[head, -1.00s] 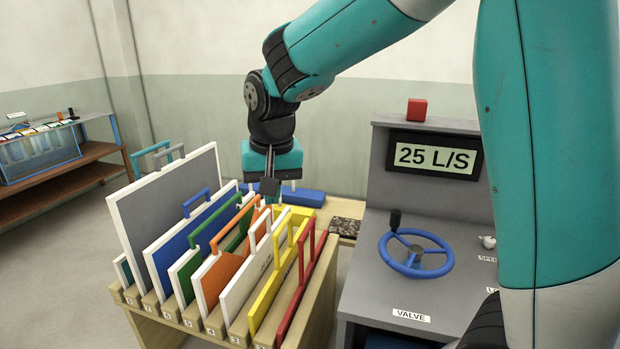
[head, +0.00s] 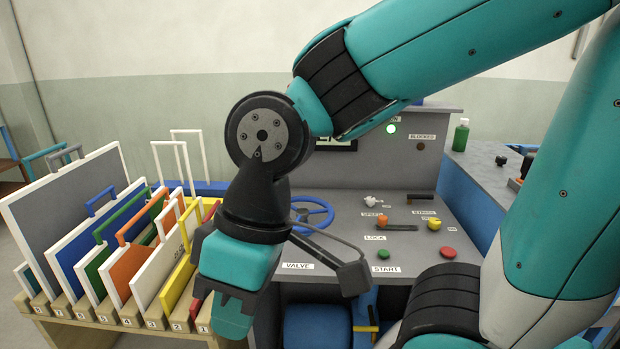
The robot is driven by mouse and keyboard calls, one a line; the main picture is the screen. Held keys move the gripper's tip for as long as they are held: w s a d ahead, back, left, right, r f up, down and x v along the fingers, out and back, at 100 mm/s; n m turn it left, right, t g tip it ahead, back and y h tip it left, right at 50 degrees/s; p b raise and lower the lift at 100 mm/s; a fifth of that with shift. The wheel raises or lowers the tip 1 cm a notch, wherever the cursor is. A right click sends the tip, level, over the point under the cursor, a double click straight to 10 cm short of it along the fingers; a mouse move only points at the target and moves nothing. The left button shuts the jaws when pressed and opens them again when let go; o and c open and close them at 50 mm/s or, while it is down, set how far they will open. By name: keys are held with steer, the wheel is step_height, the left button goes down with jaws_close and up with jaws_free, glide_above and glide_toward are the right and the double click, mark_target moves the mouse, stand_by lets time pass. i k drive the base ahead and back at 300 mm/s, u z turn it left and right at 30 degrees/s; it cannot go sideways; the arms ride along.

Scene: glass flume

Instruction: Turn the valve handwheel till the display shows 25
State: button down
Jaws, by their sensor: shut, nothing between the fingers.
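The blue valve handwheel (head: 328,216) lies on the grey console behind my arm, above the VALVE label (head: 297,266). Its left part and its crank knob are hidden by my wrist. The display (head: 345,145) is mostly covered by my arm; only a scrap of its right end shows, and its number cannot be read. My gripper (head: 232,322) points down in front of the console, left of the handwheel and nearer to me. It is shut and empty, apart from the wheel.
The gate rack (head: 120,325) with several coloured panels stands left, close to my gripper. The console holds a white knob (head: 371,201), yellow knob (head: 434,224), green button (head: 384,254) and red button (head: 448,252). A green lamp (head: 391,128) is lit. A green bottle (head: 461,135) stands right.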

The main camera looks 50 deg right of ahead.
mark_target(301, 214)
steer(key=z, duration=0.75)
steer(key=i, duration=1.05)
steer(key=u, duration=0.25)
